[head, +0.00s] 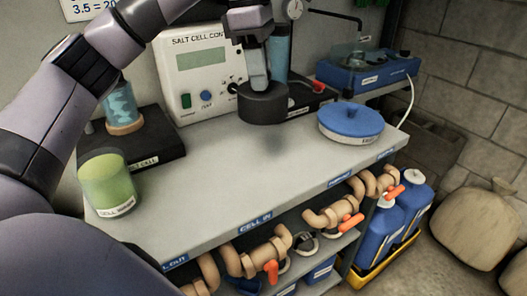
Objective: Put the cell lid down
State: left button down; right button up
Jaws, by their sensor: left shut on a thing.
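The cell lid (263,106) is a dark grey, short round cap in the head view. My left gripper (258,84) comes down from the top and is shut on the top of the lid. The lid appears level and held a little above the grey bench top (235,183), with a soft shadow under it. It is in front of the salt cell controller. My right gripper is out of view.
On the bench are the white controller (196,72), a blue-lidded round tub (350,121) at right, and a green jar (108,184) at left. A blue-filled clear cylinder (122,105) stands on a dark base (148,154). Pipes with orange handles line the front. The middle front is clear.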

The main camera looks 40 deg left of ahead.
pick_arm(q)
jog(key=shift+f+b, duration=0.35)
jog(key=shift+f, duration=6.65)
jog(key=shift+f, duration=0.1)
jog(key=c, duration=0.9)
grip_release()
jog(key=shift+o, duration=0.2)
jog(key=shift+r, duration=0.45)
jog(key=r, duration=0.3)
jog(key=a+r, duration=0.1)
jog(key=r, duration=0.3)
jog(key=r+p, duration=0.1)
jog(key=r, duration=0.2)
jog(key=shift+s+a+r, duration=0.2)
jog(key=shift+s+r, duration=0.05)
jog(key=shift+s, duration=0.05)
jog(key=shift+a+r, duration=0.1)
jog(key=shift+r, duration=0.25)
